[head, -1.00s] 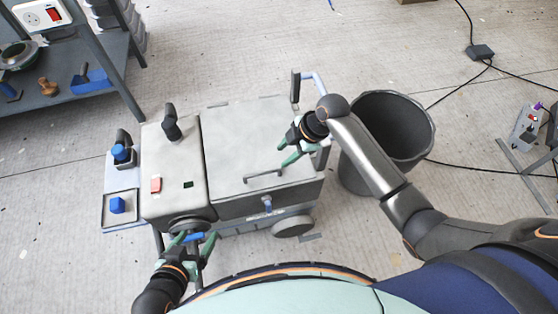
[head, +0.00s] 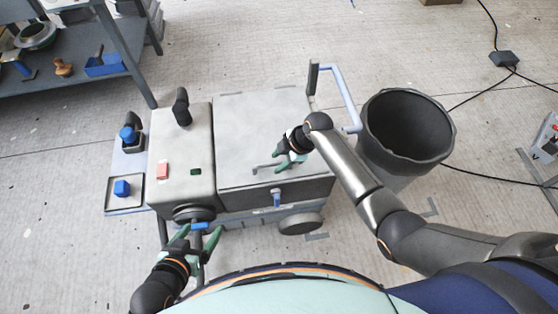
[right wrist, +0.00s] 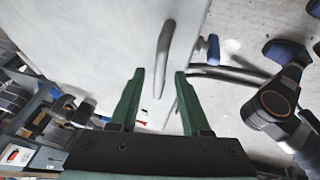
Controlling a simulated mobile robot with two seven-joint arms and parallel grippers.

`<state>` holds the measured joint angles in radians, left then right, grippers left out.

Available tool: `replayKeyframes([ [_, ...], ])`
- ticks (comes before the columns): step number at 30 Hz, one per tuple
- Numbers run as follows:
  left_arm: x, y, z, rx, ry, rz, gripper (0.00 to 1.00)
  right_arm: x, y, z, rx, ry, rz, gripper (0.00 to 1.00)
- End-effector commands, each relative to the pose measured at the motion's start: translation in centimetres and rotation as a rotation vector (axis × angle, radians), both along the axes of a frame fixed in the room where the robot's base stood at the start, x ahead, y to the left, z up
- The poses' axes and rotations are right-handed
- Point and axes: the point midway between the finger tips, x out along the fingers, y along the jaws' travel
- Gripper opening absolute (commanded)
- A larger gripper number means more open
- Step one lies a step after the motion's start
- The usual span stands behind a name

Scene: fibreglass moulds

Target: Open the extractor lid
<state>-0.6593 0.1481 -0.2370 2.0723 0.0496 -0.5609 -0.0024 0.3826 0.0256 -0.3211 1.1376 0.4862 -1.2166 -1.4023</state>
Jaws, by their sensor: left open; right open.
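The extractor is a grey box machine with its flat lid (head: 250,125) shut, in the middle of the head view. A bar handle (head: 262,168) lies near the lid's front edge. My right gripper (head: 278,160) is open over the lid at the handle's right part. In the right wrist view the handle (right wrist: 166,50) reaches down between the open fingertips (right wrist: 160,74); I cannot tell whether they touch it. A blue latch (head: 277,197) is on the front below the lid. My left gripper (head: 199,234) is open at the front left, near a blue piece (head: 207,225) below a round dark port.
A dark bin (head: 405,125) stands right of the extractor, close to my right arm. A pale blue tube handle (head: 343,95) rises at the machine's right side. A shelf (head: 80,75) stands at the upper left. Cables cross the floor at the right.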

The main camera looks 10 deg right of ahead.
Motion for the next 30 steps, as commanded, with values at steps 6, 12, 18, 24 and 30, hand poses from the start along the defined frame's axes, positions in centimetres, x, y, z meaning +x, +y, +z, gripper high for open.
replayKeyframes([
  [6, -0.23, 0.09, -0.13, 0.002, 0.006, 0.001, 0.84, 0.02, 0.01, 0.02, 0.000, 0.000, 0.000, 0.47],
  [12, -0.26, 0.11, -0.20, 0.002, 0.007, 0.001, 0.84, 0.00, 0.01, 0.01, 0.000, 0.000, 0.000, 0.25],
  [18, -0.26, 0.12, -0.26, 0.002, 0.007, 0.001, 0.84, -0.01, -0.01, 0.02, 0.000, 0.000, 0.000, 0.02],
  [24, -0.20, 0.12, -0.26, 0.002, 0.006, 0.001, 0.84, -0.02, -0.01, 0.00, 0.000, 0.001, 0.000, 0.00],
  [30, 0.06, 0.10, -0.12, 0.002, 0.000, 0.001, 0.84, -0.03, -0.02, 0.00, -0.001, 0.001, 0.000, 0.00],
])
